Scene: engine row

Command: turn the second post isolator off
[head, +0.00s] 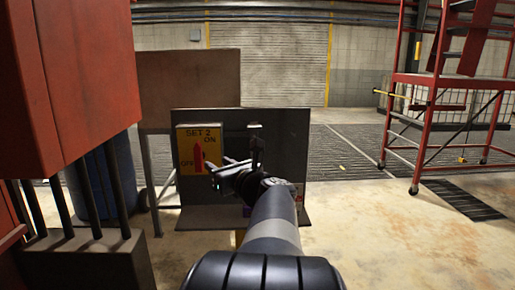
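The yellow isolator plate (184,138) reads SET 2, with ON at upper right and OFF at left. It is on a dark upright panel (290,135). Its red handle (198,156) stands roughly upright, its tip just below and left of the ON label. My gripper (214,169) is in front of the panel, its fingers pointing left toward the lower part of the plate, just right of the red handle. I cannot tell whether it touches the handle or whether its fingers are parted. The arm hides the lower middle of the panel.
A dark upright bracket (256,145) is on the panel, right of the plate. A large red cabinet (85,75) with dark pipes below stands close at left. A blue barrel (104,182) is behind it. A red wheeled stair platform (430,120) stands at right. Floor at lower right is clear.

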